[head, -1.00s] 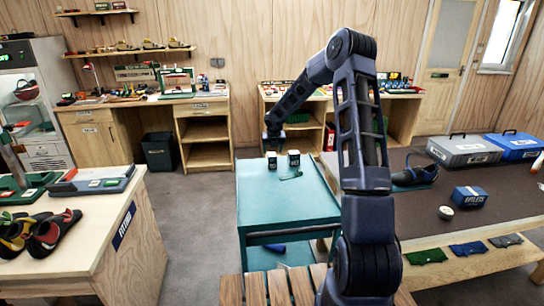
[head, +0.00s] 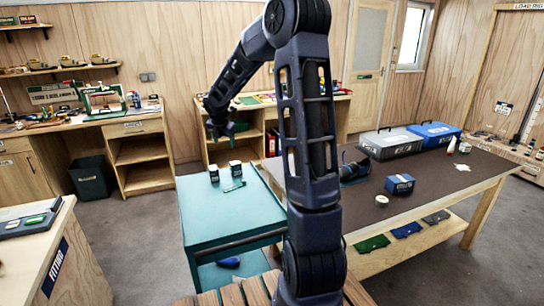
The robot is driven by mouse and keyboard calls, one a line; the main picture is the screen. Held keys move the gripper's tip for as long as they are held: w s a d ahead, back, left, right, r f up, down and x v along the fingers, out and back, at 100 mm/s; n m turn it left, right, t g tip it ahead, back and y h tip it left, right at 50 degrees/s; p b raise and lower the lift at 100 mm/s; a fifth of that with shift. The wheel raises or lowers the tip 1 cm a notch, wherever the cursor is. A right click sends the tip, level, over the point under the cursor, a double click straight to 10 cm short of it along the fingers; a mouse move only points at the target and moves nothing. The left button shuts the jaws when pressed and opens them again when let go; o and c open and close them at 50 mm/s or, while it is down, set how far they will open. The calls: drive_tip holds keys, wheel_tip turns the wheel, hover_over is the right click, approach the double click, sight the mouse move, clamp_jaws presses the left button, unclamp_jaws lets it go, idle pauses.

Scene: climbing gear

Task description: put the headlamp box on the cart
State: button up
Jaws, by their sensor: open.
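A small dark blue box (head: 400,185) with a white label stands on the brown top of the long table at the right; it is probably the headlamp box, but I cannot read the label surely. The teal cart (head: 208,225) stands left of that table. Two small dark containers with pale tops, a left one (head: 214,174) and a right one (head: 235,168), stand at the cart's far end. My gripper (head: 220,136) hangs above and beyond the cart's far end, open and apart from the blue box. My arm hides part of the cart's right side.
The brown table (head: 440,185) also bears a grey case (head: 391,143), a blue case (head: 434,133), a dark shoe (head: 354,168) and a round tin (head: 381,200). Folded cloths lie on its lower shelf. The cart's near top is clear. A light wooden counter (head: 85,265) stands at left.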

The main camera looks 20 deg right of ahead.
drive_tip(key=s+d+r+m, duration=0.2)
drive_tip(key=s+r+m, duration=0.4)
drive_tip(key=s, duration=0.4)
drive_tip(key=s+d+r+m, duration=0.3)
drive_tip(key=s+r+m, duration=0.2)
drive_tip(key=s+m, duration=0.45)
drive_tip(key=s+d+m+y, duration=0.1)
drive_tip(key=s+m, duration=1.1)
drive_tip(key=s, duration=0.9)
drive_tip(key=shift+s+d+f+y, duration=0.15)
drive_tip(key=shift+s+d+y, duration=0.05)
drive_tip(key=shift+s+y, duration=0.2)
